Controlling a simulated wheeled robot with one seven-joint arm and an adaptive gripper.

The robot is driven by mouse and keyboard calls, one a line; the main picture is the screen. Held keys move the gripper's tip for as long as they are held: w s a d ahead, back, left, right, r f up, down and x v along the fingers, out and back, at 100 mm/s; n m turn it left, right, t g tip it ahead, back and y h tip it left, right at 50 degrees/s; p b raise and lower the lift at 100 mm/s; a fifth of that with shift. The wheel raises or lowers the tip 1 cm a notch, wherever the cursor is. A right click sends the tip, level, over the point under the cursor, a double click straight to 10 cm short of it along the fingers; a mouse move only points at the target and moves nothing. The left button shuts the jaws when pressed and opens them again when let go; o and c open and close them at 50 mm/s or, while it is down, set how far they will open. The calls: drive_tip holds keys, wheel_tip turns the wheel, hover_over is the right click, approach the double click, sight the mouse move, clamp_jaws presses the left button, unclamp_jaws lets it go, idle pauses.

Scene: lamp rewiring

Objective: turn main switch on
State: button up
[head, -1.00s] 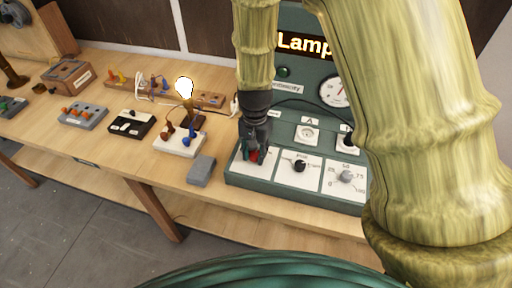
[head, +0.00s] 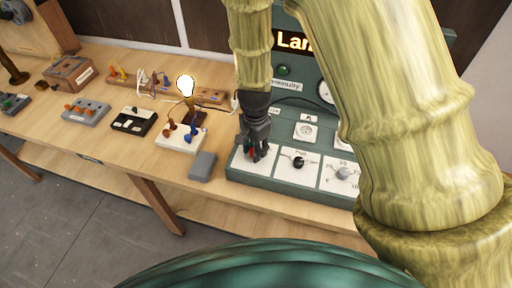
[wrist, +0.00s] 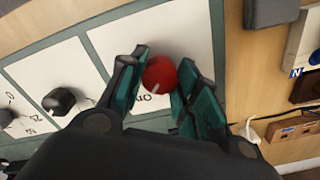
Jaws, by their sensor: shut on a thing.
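The main switch is a round red knob (wrist: 160,74) with a pale pointer mark, set on a white panel with a printed "On" beside it in the wrist view. My gripper (wrist: 158,82) has its teal-padded fingers on both sides of the knob, shut on it. In the head view my gripper (head: 256,150) reaches down to the left front panel of the green console (head: 290,187) and hides most of the knob. A lit bulb (head: 186,86) stands on a lamp base to the left.
A black knob (head: 298,162) and a grey knob (head: 343,173) sit on panels to the right of my gripper. A grey block (head: 202,166) lies left of the console. Terminal blocks and a black switch box (head: 134,121) stand further left. My arm hides the console's right side.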

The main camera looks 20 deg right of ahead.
drive_tip(key=o, duration=1)
drive_tip(key=shift+s, duration=0.1)
drive_tip(key=shift+r, duration=6.05)
drive_tip(key=shift+d, duration=0.1)
